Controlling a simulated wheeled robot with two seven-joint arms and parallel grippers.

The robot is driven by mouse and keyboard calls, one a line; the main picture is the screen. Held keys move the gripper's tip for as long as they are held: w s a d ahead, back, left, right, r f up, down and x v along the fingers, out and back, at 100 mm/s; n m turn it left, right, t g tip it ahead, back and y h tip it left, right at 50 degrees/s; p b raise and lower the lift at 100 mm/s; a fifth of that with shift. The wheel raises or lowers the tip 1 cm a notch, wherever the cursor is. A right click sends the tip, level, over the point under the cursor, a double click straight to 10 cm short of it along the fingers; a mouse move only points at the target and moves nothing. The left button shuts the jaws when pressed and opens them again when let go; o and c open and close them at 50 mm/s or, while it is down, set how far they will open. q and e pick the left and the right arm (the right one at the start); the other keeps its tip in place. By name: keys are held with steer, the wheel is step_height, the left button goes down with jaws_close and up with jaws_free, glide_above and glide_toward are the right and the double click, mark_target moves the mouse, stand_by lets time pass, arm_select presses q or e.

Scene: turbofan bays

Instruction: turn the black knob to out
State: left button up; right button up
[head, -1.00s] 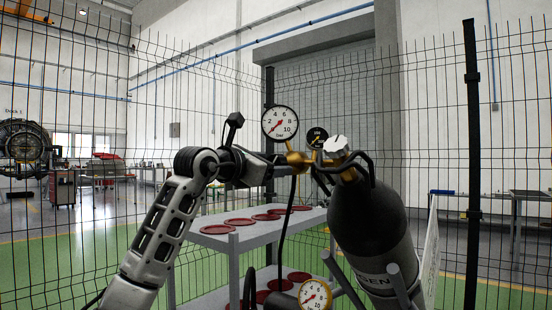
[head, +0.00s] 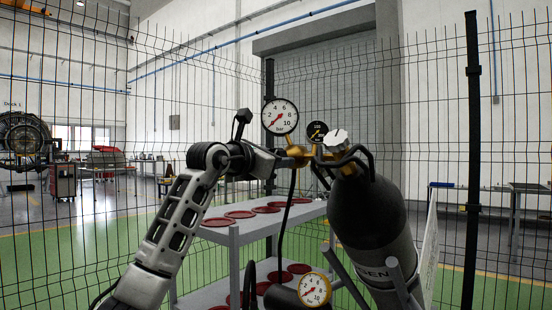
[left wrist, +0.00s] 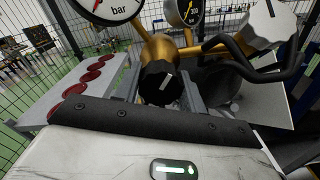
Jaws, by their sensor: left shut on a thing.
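The black knob (left wrist: 161,84) is at the front of the brass regulator (left wrist: 158,48), with a white line on its face tilted slightly right of upright. My left gripper (left wrist: 165,92) is shut on the knob, with its grey fingers on either side of it. In the head view my left gripper (head: 284,161) reaches the regulator (head: 298,153) from the left and hides the knob. A large white gauge (head: 280,117) and a small black gauge (head: 317,131) sit above. My right gripper is not in view.
A dark gas cylinder (head: 368,212) with a white valve handwheel (head: 336,140) stands tilted at right. A grey shelf (head: 232,236) with red discs is behind my arm. A yellow-rimmed gauge (head: 314,290) is low in front. A wire fence (head: 95,150) runs behind.

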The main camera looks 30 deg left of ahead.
arm_select(q)
steer(key=shift+n, duration=1.1)
steer(key=shift+n+p, duration=0.5)
steer(key=shift+n, duration=1.8)
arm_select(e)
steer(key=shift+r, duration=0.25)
arm_select(q)
steer(key=shift+f, duration=0.1)
steer(key=o, duration=1)
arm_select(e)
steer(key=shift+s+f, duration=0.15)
